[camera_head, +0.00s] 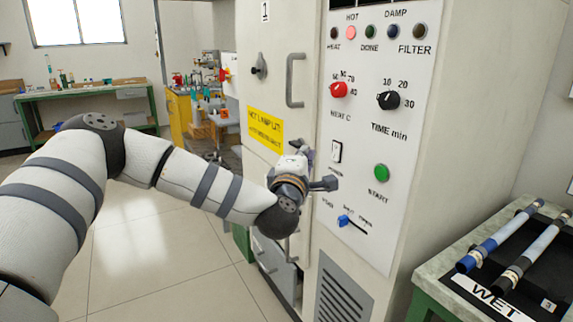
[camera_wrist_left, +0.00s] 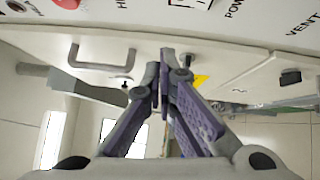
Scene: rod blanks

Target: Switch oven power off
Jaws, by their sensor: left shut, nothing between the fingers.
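The oven's control panel (camera_head: 376,120) is white. Its power switch (camera_head: 337,152) is a white rocker in a dark frame, left of the green START button (camera_head: 382,172); I cannot tell which way it is tipped. In the left wrist view part of the switch (camera_wrist_left: 188,3) shows at the top edge, beside the POWER label. My left gripper (camera_head: 308,152) is just left of the switch in the head view, partly hidden by its own wrist. In the wrist view the purple-padded fingers (camera_wrist_left: 163,65) are shut and empty, apart from the switch. My right gripper is not in view.
The panel also has a red heat knob (camera_head: 339,90), a black time knob (camera_head: 389,100), a blue vent slider (camera_head: 344,221) and a row of lamps, the HOT one pink. A door handle (camera_head: 295,80) stands out at left. A bench (camera_head: 440,275) with rods is at right.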

